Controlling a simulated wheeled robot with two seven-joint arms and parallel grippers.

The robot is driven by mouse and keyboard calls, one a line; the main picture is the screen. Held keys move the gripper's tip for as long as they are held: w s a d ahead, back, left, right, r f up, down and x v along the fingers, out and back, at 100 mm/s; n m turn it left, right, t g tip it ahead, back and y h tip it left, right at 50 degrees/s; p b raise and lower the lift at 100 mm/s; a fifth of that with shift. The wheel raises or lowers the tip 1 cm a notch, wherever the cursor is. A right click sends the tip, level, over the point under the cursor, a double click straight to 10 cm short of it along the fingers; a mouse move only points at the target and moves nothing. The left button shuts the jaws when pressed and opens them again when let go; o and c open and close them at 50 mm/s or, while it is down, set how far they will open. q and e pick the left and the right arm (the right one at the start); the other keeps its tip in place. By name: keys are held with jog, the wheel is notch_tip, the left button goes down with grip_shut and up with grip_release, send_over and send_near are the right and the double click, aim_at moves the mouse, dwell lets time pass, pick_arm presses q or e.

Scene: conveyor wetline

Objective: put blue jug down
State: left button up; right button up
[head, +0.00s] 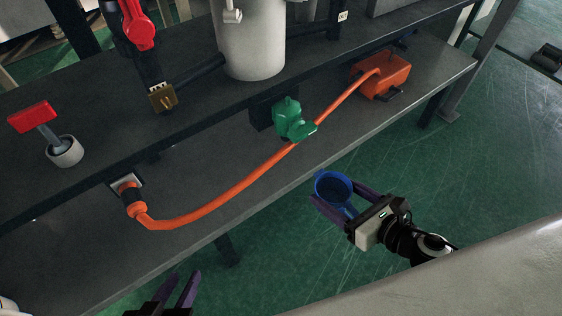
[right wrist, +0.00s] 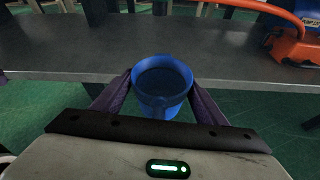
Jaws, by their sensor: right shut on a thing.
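The blue jug (head: 333,186) is held by my right gripper (head: 338,199), off the front edge of the dark bench and above the green floor. In the right wrist view the jug (right wrist: 161,82) sits between the two purple fingers of the gripper (right wrist: 160,98), with its opening facing up toward the camera. Its inside looks dark, and I cannot tell whether it holds anything. My left gripper (head: 176,292) is at the bottom left of the head view, its two purple fingers apart with nothing visible between them.
The dark bench (head: 225,187) carries an orange hose (head: 237,193) from a socket to an orange box (head: 381,76). A green valve-like part (head: 292,121), a grey cylinder (head: 250,40) and a red-handled part (head: 35,117) stand farther back. The bench front right of the hose is bare.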

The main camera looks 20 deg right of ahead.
jog(key=shift+f, duration=0.2)
jog(key=shift+w+a, duration=0.1)
jog(key=shift+w, duration=0.1)
jog(key=r+x, duration=0.1)
jog(key=x, duration=0.4)
jog(key=r+x, duration=0.1)
jog(key=x, duration=0.5)
jog(key=w+a+r+b+x, duration=0.1)
jog(key=x, duration=0.5)
jog(key=shift+w+r, duration=0.15)
jog(key=shift+r, duration=0.05)
jog(key=shift+f, duration=0.35)
jog(key=shift+r, duration=0.1)
jog(key=o, duration=1.2)
pick_arm(q)
jog(key=shift+d+f, duration=0.15)
jog(key=shift+f, duration=0.25)
